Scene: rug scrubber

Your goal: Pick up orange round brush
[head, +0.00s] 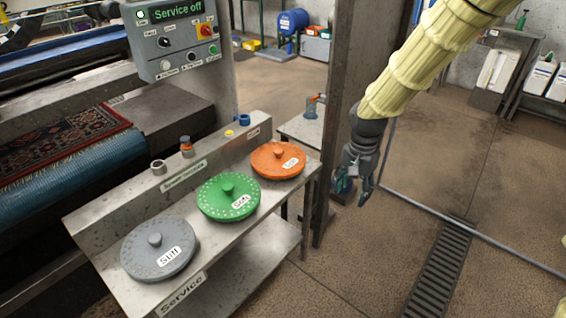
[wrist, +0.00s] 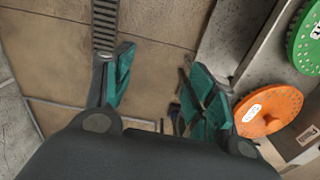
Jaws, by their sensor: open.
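The orange round brush (head: 267,163) is a flat disc with a central knob and a white label. It lies at the far right end of the metal service shelf (head: 205,262), beyond a green round brush and a grey one. My gripper (head: 357,192) hangs in the air to the right of the shelf, apart from the orange brush, pointing down. In the wrist view my gripper (wrist: 160,90) is open with nothing between its teal fingers. The orange brush (wrist: 262,118) shows there just right of the right finger, partly cut off by my gripper.
The green brush (head: 222,203) and grey brush (head: 150,262) share the shelf. A dark post (head: 345,90) stands behind the shelf's right end. A control box reading "Service off" (head: 175,30) is above. Open floor with a drain grate (head: 445,265) lies to the right.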

